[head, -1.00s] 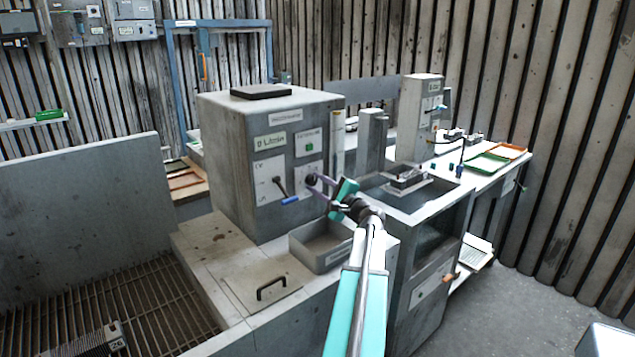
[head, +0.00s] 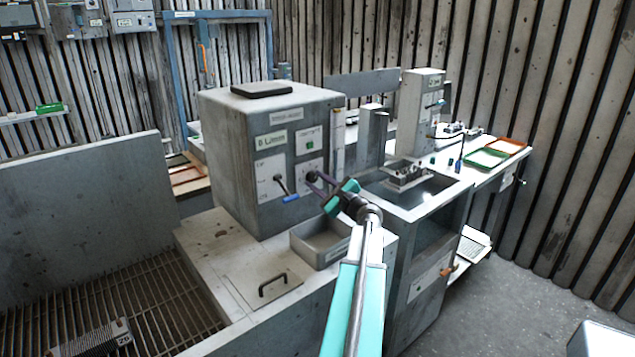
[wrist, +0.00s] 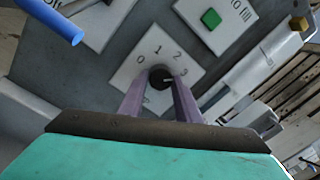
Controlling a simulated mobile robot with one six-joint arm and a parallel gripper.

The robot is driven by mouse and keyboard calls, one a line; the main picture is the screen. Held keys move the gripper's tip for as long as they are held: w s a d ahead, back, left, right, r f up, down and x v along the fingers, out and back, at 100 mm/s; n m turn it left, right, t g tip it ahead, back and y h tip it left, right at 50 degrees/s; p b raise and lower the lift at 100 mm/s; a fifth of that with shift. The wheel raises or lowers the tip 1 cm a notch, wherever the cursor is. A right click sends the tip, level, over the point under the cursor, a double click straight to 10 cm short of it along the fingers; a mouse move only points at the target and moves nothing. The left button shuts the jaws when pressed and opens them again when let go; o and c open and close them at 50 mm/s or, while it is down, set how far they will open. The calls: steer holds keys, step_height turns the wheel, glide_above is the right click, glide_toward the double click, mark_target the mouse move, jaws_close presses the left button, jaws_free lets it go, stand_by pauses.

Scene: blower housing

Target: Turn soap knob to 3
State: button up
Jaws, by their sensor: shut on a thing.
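The soap knob (wrist: 160,77) is a small dark round knob on a pale plate (wrist: 143,60) marked 0, 1, 2 and 3, in the wrist view. A short pale mark on the knob appears to point right, towards the 3. My gripper (wrist: 160,84) has its two purple fingers on either side of the knob and is shut on it. In the head view my gripper (head: 314,182) is at the front panel of the grey box-shaped machine (head: 232,165). The knob is mostly hidden there by the fingers.
A lever with a blue handle (wrist: 50,20) sticks out left of the knob. A green button (wrist: 211,18) is above right. An open grey tray (head: 320,250) stands below the panel, under my arm. A sink-like basin (head: 430,195) is to the right.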

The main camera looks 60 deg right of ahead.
steer(key=o, duration=1.1)
steer(key=shift+c, duration=0.2)
steer(key=shift+s, duration=0.1)
steer(key=b+v, duration=0.3)
steer(key=v, duration=1)
steer(key=shift+s+a, duration=0.15)
steer(key=shift+s, duration=0.2)
steer(key=shift+s+f, duration=0.1)
steer(key=shift+f, duration=0.05)
